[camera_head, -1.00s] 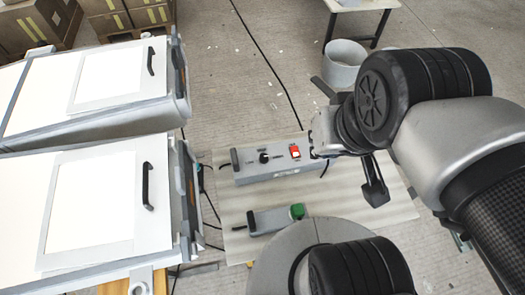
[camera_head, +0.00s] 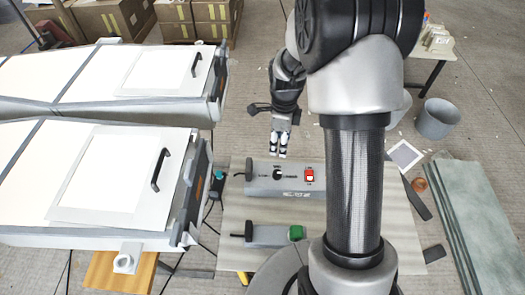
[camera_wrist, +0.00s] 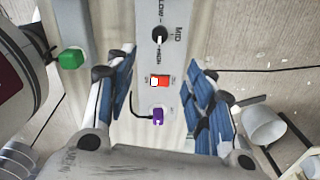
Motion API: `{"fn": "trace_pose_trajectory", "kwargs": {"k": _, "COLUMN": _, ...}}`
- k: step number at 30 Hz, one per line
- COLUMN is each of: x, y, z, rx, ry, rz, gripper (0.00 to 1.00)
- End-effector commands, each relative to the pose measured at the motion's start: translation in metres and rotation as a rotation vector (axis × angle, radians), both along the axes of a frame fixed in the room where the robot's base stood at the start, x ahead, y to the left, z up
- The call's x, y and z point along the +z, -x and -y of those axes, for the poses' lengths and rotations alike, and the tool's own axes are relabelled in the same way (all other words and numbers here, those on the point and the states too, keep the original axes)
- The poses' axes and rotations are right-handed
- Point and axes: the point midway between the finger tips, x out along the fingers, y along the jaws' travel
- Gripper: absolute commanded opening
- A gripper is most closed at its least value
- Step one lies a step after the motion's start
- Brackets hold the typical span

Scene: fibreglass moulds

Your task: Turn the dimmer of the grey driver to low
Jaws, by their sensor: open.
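The grey driver (camera_head: 258,188) is a long box on the pale board, with a black dimmer knob (camera_head: 278,174) and a red switch (camera_head: 309,175) on top. In the wrist view its knob (camera_wrist: 159,35) sits among LOW, MID and HIGH labels; its white mark appears to point toward HIGH. The red switch (camera_wrist: 160,81) and a purple plug (camera_wrist: 158,117) lie nearer. My gripper (camera_head: 279,154) is open and empty, pointing down just behind the knob in the head view, apart from it. In the wrist view its blue-padded fingers (camera_wrist: 163,75) stand on either side of the driver.
A smaller grey box with a green button (camera_head: 296,233) lies in front of the driver on the board (camera_head: 228,215). White-topped moulds with black handles (camera_head: 161,170) stand to the left. A grey bucket (camera_head: 437,119) and greenish sheets (camera_head: 490,205) are on the right.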

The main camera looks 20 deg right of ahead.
Motion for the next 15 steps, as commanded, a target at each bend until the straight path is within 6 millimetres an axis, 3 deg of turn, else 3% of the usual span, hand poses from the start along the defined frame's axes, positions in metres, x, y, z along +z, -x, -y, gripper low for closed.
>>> {"fn": "trace_pose_trajectory", "kwargs": {"k": 8, "x": -0.033, "y": -0.001, "z": 0.002, "rx": -0.042, "ry": -0.002, "rz": -0.01, "gripper": 0.49}}
{"fn": "trace_pose_trajectory", "kwargs": {"k": 15, "x": -0.085, "y": 0.0, "z": 0.002, "rx": -0.04, "ry": -0.002, "rz": -0.011, "gripper": 0.49}}
